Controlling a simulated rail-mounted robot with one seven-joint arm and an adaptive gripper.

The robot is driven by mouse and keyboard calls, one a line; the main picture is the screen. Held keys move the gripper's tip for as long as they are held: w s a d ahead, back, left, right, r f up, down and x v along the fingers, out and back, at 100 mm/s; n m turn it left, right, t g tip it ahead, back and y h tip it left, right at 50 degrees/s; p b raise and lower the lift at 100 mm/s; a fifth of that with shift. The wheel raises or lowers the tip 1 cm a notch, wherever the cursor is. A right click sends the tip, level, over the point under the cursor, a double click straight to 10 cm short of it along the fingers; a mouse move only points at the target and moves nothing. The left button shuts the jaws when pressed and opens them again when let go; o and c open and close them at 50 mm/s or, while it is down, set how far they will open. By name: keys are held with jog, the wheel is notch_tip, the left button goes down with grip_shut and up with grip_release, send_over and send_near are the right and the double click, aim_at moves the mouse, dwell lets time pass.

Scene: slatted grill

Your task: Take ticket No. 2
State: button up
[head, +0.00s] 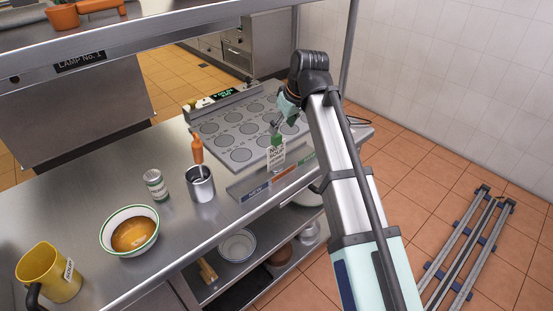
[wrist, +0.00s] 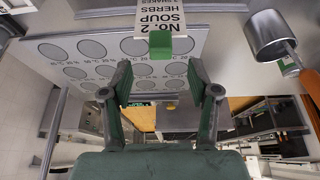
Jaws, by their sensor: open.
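Ticket No. 2 (head: 276,156) is a white card with black print, upright at the front edge of the panel with round marks. In the wrist view the ticket (wrist: 160,14) reads "No. 2 SOUP HERBS", upside down, with a green tab (wrist: 160,45) at its end. My gripper (wrist: 158,78) is open and empty. The tab lines up with the gap between its fingertips and appears just beyond them; I cannot tell the exact depth. In the head view my gripper (head: 286,118) is just above the ticket, partly hidden by my arm.
The panel with round marks (head: 210,128) lies behind the ticket. A coloured label strip (head: 256,189) runs along the counter front. A shelf (head: 160,41) hangs above.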

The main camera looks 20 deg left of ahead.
jog(key=p, duration=0.2)
send_over(276, 153)
jog(key=shift+w+f, duration=0.2)
jog(key=shift+f, duration=2.65)
grip_shut()
